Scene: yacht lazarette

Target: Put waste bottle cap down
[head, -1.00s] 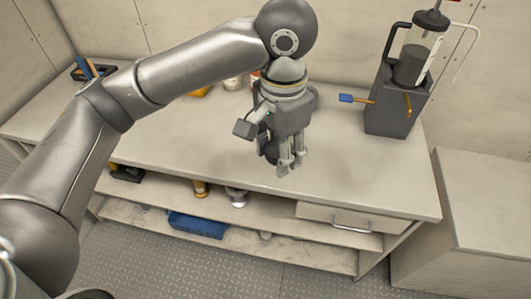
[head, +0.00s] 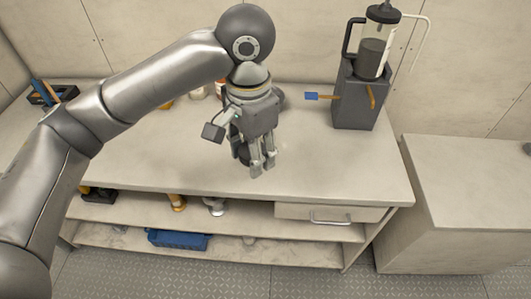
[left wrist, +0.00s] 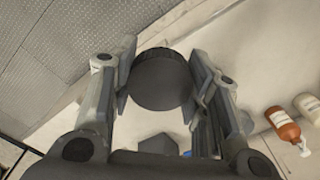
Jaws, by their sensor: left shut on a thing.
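The waste bottle cap (left wrist: 160,82) is a dark grey, round cap with a ridged rim. In the left wrist view it sits between the two fingers of my left gripper (left wrist: 158,85), which is shut on it. In the head view my left gripper (head: 262,168) points down over the middle of the pale workbench top (head: 310,165). The cap is mostly hidden there by the fingers and gripper body. I cannot tell whether the cap touches the bench. My right gripper is not in view.
A dark grey stand with a clear canister (head: 372,62) and blue-tipped lever is at the back right. An orange bottle (left wrist: 284,126) and a white bottle (left wrist: 308,104) stand near the gripper. Shelves below hold a blue box (head: 178,239). The bench's front right is clear.

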